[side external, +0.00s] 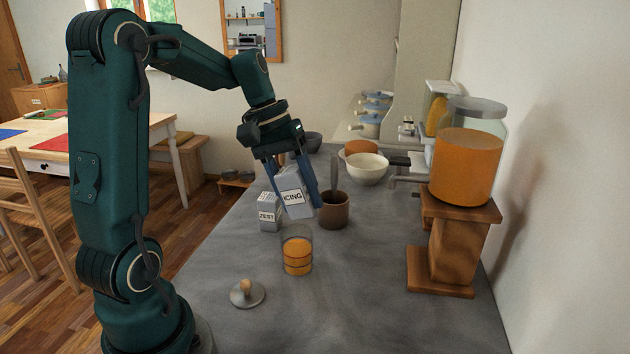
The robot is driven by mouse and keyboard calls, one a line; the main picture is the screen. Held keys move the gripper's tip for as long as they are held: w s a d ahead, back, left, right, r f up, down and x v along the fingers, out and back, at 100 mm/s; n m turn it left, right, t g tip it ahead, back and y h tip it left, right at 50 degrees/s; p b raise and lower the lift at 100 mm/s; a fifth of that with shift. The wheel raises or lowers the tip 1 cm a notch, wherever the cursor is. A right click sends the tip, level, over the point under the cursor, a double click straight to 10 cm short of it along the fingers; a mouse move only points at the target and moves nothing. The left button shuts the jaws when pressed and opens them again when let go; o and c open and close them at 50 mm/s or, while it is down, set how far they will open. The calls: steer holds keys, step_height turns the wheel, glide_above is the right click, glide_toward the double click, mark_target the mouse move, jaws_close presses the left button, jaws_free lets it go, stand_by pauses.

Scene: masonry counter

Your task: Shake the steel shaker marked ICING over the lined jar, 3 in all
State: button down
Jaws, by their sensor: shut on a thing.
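The steel shaker marked ICING (293,198) is held between the blue fingers of my gripper (293,187), which is shut on it. The shaker is slightly tilted, its label facing the camera. It is above and just behind the lined jar (297,252) in this view. The jar is clear glass with orange contents and dark lines around it, and stands upright on the counter. The shaker's top is partly hidden by my gripper. I cannot see anything falling from the shaker.
A second shaker marked ZEST (269,212) stands left of the held one. A brown pot (335,212) with a utensil stands close on the right. A knobbed lid (247,294) lies front left.

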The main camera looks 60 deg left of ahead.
steer(key=t+h, duration=0.1)
steer(key=w+d+f+t+h, duration=0.1)
steer(key=h, duration=0.1)
steer(key=f+t+h, duration=0.1)
steer(key=t, duration=0.1)
steer(key=shift+w+d+h, duration=0.15)
steer(key=shift+d+h, duration=0.2)
steer(key=shift+h, duration=0.05)
steer(key=shift+w+t+h, duration=0.1)
steer(key=shift+t+h, duration=0.3)
steer(key=shift+h, duration=0.1)
steer(key=r+t+h, duration=0.1)
steer(key=h, duration=0.1)
steer(key=r+t+h, duration=0.1)
steer(key=t+h, duration=0.1)
steer(key=shift+w+d+r, duration=0.1)
steer(key=shift+w+d, duration=0.05)
steer(key=shift+d, duration=0.05)
step_height(320, 180, up, 2)
steer(key=t+h, duration=0.3)
steer(key=shift+w+d, duration=0.1)
steer(key=shift+f, duration=1.5)
